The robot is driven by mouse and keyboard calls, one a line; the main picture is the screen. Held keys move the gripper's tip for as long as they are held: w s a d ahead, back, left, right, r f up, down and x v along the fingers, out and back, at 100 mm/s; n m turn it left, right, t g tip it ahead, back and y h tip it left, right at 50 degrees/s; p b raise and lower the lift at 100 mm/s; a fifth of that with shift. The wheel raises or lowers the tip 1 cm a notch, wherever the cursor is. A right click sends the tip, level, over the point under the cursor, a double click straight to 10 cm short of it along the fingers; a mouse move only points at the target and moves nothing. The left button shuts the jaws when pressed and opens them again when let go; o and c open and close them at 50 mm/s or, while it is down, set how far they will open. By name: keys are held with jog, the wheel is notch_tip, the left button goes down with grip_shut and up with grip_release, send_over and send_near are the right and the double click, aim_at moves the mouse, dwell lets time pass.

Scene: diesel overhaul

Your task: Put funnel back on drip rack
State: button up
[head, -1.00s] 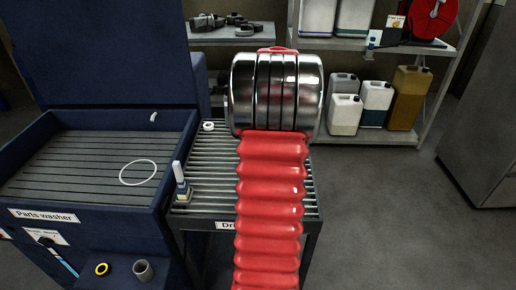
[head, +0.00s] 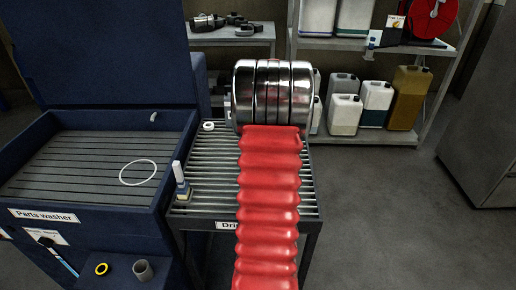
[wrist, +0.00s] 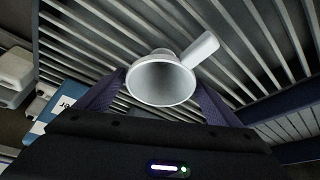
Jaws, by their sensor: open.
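The funnel (wrist: 163,82) is pale grey, with a wide round mouth and a short handle toward the upper right. In the wrist view it sits between the two dark fingers of my open gripper (wrist: 161,77), over the slats of the drip rack (wrist: 130,30). Whether it touches the slats or a finger I cannot tell. In the head view the drip rack (head: 210,160) stands in the middle, and my red and metal arm covers its right part. The arm hides my gripper and the funnel there.
A white-handled tool (head: 181,182) and a small white ring (head: 208,126) are on the rack's left side. The blue parts washer (head: 85,245) adjoins on the left, with a white hoop (head: 138,173) in its basin.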

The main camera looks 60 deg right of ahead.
dwell(0.5)
jog(key=c, duration=1.3)
notch_tip(320, 180, up, 10)
jog(key=shift+r, duration=0.1)
dwell(0.4)
